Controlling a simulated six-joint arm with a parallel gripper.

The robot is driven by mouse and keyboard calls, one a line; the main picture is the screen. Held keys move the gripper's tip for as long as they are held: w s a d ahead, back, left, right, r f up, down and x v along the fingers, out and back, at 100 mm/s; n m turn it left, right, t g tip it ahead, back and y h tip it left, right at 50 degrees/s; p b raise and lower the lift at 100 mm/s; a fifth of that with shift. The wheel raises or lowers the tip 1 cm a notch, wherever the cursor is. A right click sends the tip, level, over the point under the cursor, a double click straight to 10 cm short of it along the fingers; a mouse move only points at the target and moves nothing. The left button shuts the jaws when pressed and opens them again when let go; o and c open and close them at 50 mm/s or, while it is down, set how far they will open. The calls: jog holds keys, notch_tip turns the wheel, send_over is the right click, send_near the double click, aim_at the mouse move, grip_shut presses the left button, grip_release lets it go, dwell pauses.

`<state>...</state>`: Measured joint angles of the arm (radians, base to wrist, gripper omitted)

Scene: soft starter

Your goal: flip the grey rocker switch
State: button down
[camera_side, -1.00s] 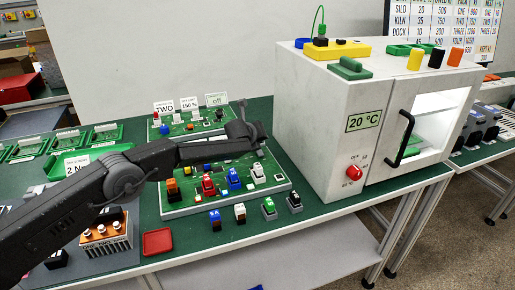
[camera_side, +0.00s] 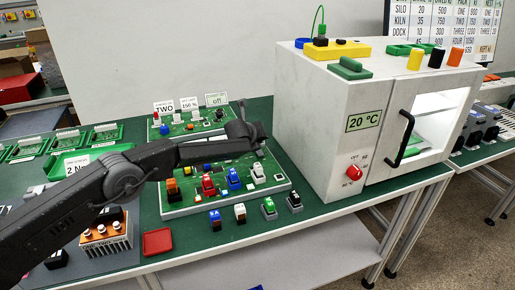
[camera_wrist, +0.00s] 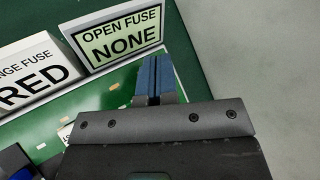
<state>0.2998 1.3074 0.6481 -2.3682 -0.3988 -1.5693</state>
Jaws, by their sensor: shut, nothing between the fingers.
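My gripper shows in the wrist view (camera_wrist: 155,80) with its two blue fingers pressed together and nothing between them. In the side view my wrist is above the back right of the green boards, and the fingertips are hard to make out there. The back board (camera_side: 172,131) carries small parts and three signs. I cannot pick out the grey rocker switch with certainty in either view; my arm covers part of the boards.
A larger board (camera_side: 172,208) with coloured plug-in blocks lies in front of the back board. Several loose blocks stand along the table's front, near a red tray (camera_side: 157,242). A white oven (camera_side: 330,130) reading 20 °C stands close on the right.

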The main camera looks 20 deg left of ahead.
jog(key=shift+f, duration=0.15)
jog(key=shift+f, duration=0.25)
jog(key=shift+w+a+f, duration=0.1)
jog(key=shift+f, duration=0.35)
dwell(0.6)
jog(key=shift+r, duration=0.15)
jog(key=shift+r, duration=0.75)
jog(key=shift+s+d+r, duration=0.15)
jog(key=shift+r, duration=0.65)
jog(key=shift+s+d+r, duration=0.1)
jog(key=shift+d+r, duration=0.05)
jog(key=shift+r, duration=0.7)
jog(key=shift+s+d+r, duration=0.15)
jog(key=shift+r, duration=0.65)
